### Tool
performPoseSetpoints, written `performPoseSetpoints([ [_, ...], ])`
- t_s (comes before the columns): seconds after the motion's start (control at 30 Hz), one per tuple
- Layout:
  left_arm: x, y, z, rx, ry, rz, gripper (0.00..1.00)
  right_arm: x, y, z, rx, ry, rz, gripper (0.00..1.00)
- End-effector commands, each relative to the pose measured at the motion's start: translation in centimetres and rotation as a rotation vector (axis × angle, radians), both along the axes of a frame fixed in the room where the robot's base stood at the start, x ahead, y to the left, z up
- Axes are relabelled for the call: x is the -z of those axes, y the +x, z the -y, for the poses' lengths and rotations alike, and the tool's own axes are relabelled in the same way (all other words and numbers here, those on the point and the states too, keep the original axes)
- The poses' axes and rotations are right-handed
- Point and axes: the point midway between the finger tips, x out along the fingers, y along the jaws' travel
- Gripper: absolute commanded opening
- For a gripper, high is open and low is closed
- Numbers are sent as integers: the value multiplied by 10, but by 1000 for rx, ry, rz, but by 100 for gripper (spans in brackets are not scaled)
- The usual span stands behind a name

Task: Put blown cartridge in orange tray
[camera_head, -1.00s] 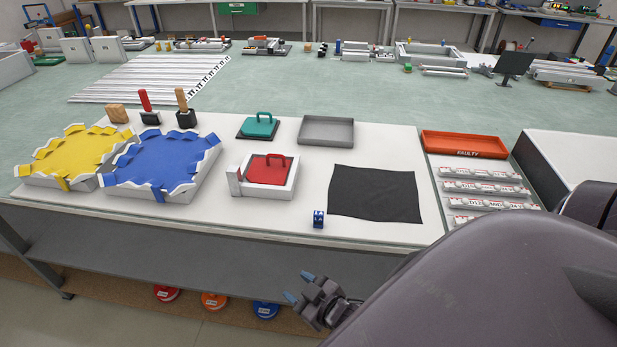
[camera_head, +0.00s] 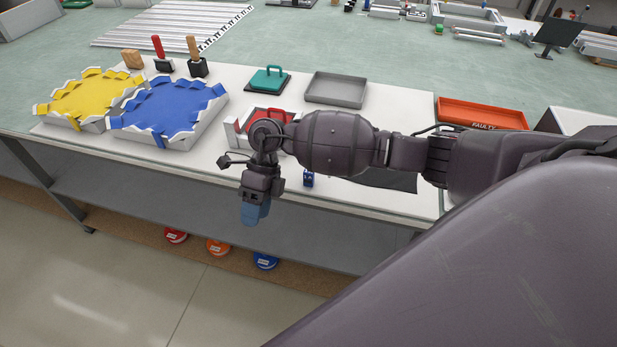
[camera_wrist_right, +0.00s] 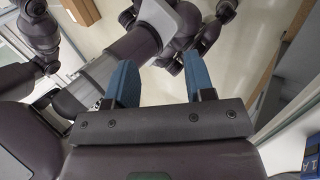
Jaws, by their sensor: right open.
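The orange tray (camera_head: 482,114), marked FAULTY, sits at the right of the table and looks empty. My left gripper is not in view.
A red-handled piece (camera_head: 268,114) is partly behind my arm. A blue tray (camera_head: 172,103) and grey tray (camera_head: 336,89) stand nearby.

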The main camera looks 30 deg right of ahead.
Motion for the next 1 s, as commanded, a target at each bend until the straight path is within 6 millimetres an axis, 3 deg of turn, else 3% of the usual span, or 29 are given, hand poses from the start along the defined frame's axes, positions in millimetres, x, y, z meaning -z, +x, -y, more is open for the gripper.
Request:
performPoseSetpoints([
  [0.1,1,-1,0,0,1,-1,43,-15,32,58,-98,-309,63,49],
  [0.2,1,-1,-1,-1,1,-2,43,-33,53,98,-135,-516,88,49],
  [0.33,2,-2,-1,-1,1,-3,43,-54,68,131,-150,-689,102,49],
  [0.53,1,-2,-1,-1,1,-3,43,-58,72,147,-152,-768,101,49],
  [1.0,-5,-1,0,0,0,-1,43,-9,56,159,-152,-763,101,49],
])
